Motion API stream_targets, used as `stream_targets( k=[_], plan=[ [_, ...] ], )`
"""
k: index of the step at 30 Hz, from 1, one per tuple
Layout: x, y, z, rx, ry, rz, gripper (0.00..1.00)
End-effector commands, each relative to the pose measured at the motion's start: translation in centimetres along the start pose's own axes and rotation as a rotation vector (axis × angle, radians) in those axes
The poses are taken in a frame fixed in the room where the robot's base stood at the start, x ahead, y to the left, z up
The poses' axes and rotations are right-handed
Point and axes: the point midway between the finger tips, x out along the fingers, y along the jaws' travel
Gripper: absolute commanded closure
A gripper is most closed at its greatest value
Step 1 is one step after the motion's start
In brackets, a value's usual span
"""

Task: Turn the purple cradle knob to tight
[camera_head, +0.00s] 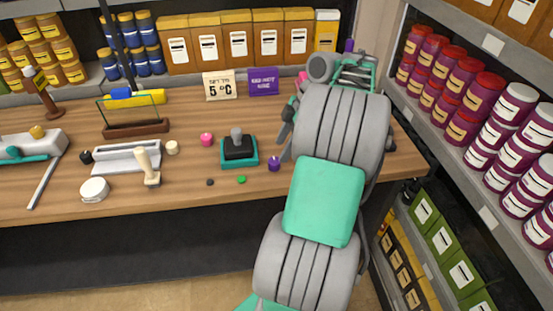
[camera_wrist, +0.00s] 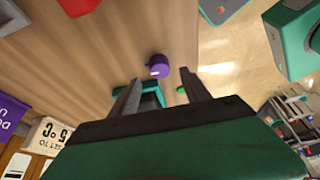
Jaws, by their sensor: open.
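The purple knob (camera_head: 274,163) stands on the wooden table, just right of a teal-edged stand (camera_head: 251,161) with a dark block and grey knob on top. In the wrist view the purple knob (camera_wrist: 160,66) shows a pale mark on its side. It appears just beyond and between the two fingertips of my gripper (camera_wrist: 159,78). The gripper is open, with nothing between its fingers, and I see no contact with the knob. In the head view my arm covers part of the gripper. The teal stand is partly hidden behind a finger in the wrist view.
A green disc (camera_head: 241,180) and a small dark disc (camera_head: 210,182) lie near the table's front edge. A pink knob (camera_head: 206,139) is left of the stand. Signs (camera_head: 219,86) stand behind. A shelf of purple jars (camera_head: 464,129) flanks my arm on the right.

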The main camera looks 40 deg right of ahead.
Motion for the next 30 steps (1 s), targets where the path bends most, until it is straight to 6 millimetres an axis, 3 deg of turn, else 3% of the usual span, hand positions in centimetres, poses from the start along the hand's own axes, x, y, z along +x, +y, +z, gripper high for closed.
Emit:
stream_targets(
  k=[3, 7, 17, 30],
  plan=[
    [2.9, 0.0, 0.1, 0.002, 0.001, -0.001, 0.45],
    [4.8, 0.0, 0.0, 0.004, 0.001, 0.001, 0.45],
    [5.6, 0.0, 0.0, 0.005, -0.001, 0.002, 0.45],
    [5.6, 0.0, 0.0, 0.005, -0.001, 0.002, 0.79]
  ],
)
